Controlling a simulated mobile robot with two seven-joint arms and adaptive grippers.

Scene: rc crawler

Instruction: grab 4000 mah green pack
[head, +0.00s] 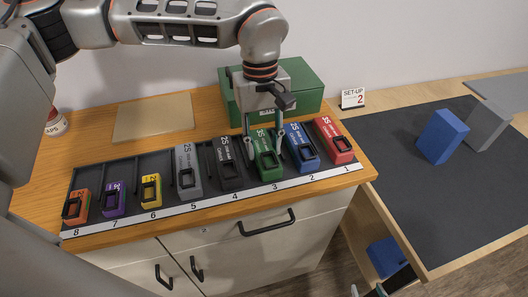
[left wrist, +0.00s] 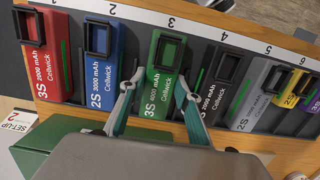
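The green pack (head: 267,160) lies in slot 3 of the dark rack (head: 206,192). In the left wrist view the green pack (left wrist: 165,75) reads "3S 4000 mAh Cellwick" and has a black loop at its far end. My left gripper (head: 264,152) is over the rack, pointing down at the green pack. Its fingers are apart, one on each side of the pack; I cannot tell whether they touch it. Two fingertips, apparently of my right gripper (head: 368,292), show at the bottom edge of the head view, spaced apart, far from the pack.
Blue (head: 301,147) and black (head: 227,165) packs flank the green one closely. Red, grey, yellow, purple and orange packs fill other slots. A green box (head: 300,85) stands behind. A dark mat (head: 400,195) with blue and grey blocks is right.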

